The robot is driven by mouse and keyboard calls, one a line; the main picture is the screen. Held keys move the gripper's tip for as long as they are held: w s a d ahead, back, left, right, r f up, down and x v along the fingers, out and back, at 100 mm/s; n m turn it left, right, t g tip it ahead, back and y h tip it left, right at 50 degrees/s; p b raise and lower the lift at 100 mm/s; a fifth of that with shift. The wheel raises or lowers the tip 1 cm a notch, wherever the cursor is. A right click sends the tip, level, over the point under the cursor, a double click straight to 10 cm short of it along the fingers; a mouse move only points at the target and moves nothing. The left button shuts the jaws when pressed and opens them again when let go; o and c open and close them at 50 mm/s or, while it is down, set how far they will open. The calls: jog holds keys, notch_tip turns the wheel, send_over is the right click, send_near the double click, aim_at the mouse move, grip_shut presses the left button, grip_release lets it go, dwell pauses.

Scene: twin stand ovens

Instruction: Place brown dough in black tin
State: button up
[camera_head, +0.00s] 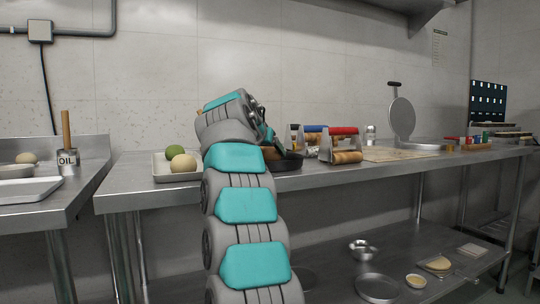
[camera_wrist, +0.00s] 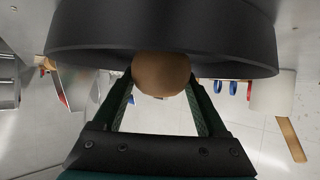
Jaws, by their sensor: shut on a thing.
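The brown dough (camera_wrist: 160,74) is a smooth round ball held between the two fingertips of my gripper (camera_wrist: 160,85) in the wrist view. The black tin (camera_wrist: 100,28) is large and dark in the same view, its wall directly behind the dough. I cannot tell whether the dough touches the tin or lies inside its rim. In the head view the black tin (camera_head: 288,164) stands on the steel table, partly hidden by my arm. My gripper (camera_head: 268,135) is bent down over it, its fingertips mostly hidden.
A tray (camera_head: 160,176) with a green ball (camera_head: 175,152) and a pale ball (camera_head: 183,164) stands left of my arm. Caddies with red (camera_head: 343,131) and blue (camera_head: 314,128) handles stand right of the tin. Further right are a board (camera_head: 390,154) and an open round press (camera_head: 401,117).

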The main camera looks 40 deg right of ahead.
jog(key=shift+f, duration=0.15)
jog(key=shift+f, duration=0.1)
jog(key=o, duration=0.9)
jog(key=shift+r, duration=0.25)
jog(key=v, duration=1.2)
jog(key=shift+f, duration=0.1)
